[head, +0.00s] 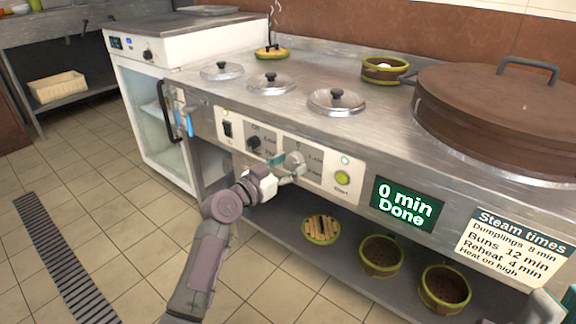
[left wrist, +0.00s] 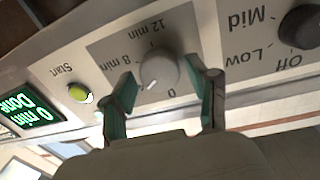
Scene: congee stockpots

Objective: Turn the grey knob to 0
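The grey knob (head: 295,161) is on the stove's front panel, beside the Start button. In the left wrist view, which sees the panel upside down, the knob (left wrist: 158,70) has its white mark near the 0 label, a little to its left in the picture. My left gripper (head: 284,169) is at the knob. In the left wrist view its fingers (left wrist: 168,80) are spread on both sides of the knob, with gaps showing. The green display (head: 408,203) reads "0 min Done". A pale and teal part at the head view's lower right edge seems to be my right gripper (head: 551,305), mostly cut off.
The black Off/Low/Mid knob (head: 254,143) sits close to the grey knob. The green Start button (head: 342,178) is on the other side. Steamer baskets stand on the shelf (head: 345,284) below. A large brown lid (head: 480,105) and several small metal lids are on top.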

